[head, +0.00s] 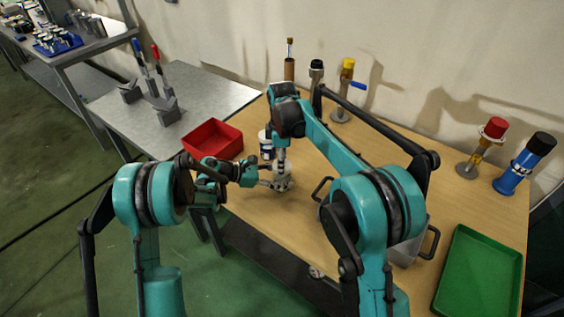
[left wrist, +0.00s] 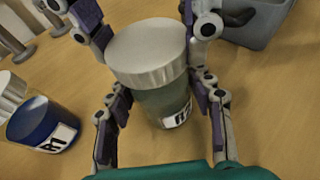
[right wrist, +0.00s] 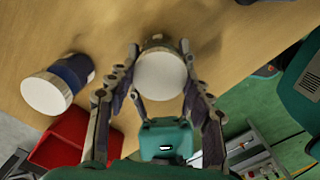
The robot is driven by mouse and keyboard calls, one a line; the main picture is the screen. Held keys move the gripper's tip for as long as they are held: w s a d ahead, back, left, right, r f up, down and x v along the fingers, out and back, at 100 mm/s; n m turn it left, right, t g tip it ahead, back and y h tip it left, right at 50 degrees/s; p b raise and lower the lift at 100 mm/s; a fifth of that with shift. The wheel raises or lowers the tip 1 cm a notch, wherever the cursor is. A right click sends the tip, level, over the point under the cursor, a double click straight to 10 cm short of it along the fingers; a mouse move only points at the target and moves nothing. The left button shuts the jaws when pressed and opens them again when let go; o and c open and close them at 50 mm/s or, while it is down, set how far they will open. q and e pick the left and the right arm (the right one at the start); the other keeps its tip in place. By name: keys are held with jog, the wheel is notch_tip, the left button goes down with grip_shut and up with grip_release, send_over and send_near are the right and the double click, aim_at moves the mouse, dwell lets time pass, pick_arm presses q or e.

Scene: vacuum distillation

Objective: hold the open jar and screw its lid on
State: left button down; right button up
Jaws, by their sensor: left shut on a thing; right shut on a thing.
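The jar (left wrist: 165,103) stands upright, clear and greenish with a white label. Its pale silvery lid (left wrist: 148,48) sits on its mouth; whether it is fully tightened I cannot tell. In the right wrist view the lid (right wrist: 161,76) shows as a white disc from above. My left gripper (left wrist: 160,106) is shut on the jar's body from the side. It also shows in the head view (head: 270,183). My right gripper (right wrist: 160,82) is shut on the lid from above. In the head view, my right gripper (head: 282,164) and the arms partly hide the jar.
A second, blue jar (left wrist: 42,122) with a white lid stands close by. A red bin (head: 213,139) lies behind it. A grey pot (head: 408,250) is partly hidden by my right arm. A green tray (head: 480,272) lies at the right. Bottles and stands line the back edge.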

jog(key=m, duration=0.7)
jog(key=shift+m, duration=0.3)
jog(key=m, duration=0.4)
jog(key=shift+m, duration=0.3)
jog(key=m, duration=0.4)
jog(key=shift+m, duration=0.4)
jog(key=m, duration=0.7)
jog(key=shift+f, duration=0.1)
jog(key=m, duration=0.5)
jog(key=o, duration=1.4)
jog(key=shift+c, duration=0.2)
notch_tip(320, 180, up, 12)
